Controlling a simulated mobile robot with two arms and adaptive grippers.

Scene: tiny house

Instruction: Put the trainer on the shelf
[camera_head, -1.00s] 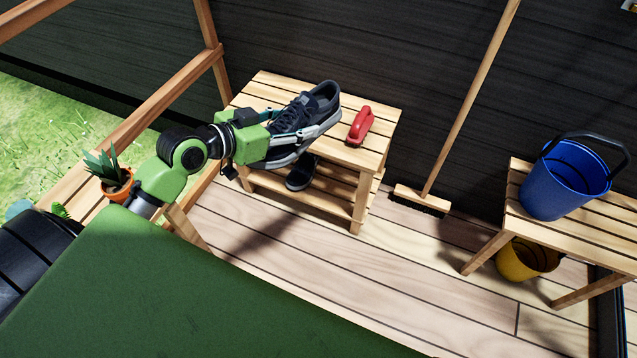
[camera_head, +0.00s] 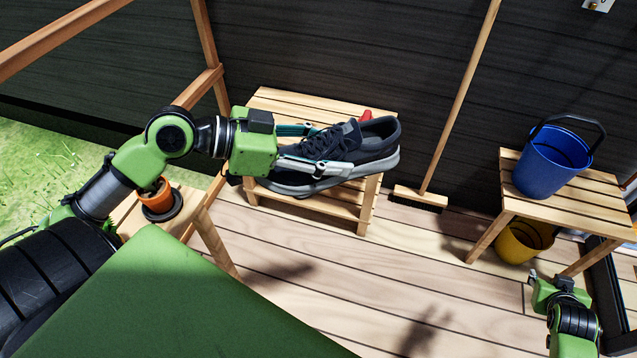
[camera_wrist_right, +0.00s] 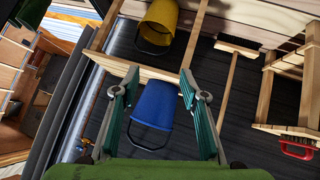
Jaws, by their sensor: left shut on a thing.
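The dark navy trainer (camera_head: 372,140) with a grey sole is in my left gripper (camera_head: 330,149), shut around its sides. The gripper holds it in front of and above the slatted wooden shelf (camera_head: 290,102), toe to the left and heel to the right. My right gripper (camera_head: 548,286) is at the lower right of the head view, far from the trainer. In the right wrist view its fingers (camera_wrist_right: 160,85) are spread apart with nothing between them.
A red brush (camera_head: 366,115) on the shelf top is partly hidden behind the trainer. A broom (camera_head: 455,110) leans on the wall. A blue bucket (camera_head: 550,165) stands on a bench (camera_head: 585,190), a yellow bucket (camera_head: 520,240) below. A potted plant (camera_head: 158,197) is at left.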

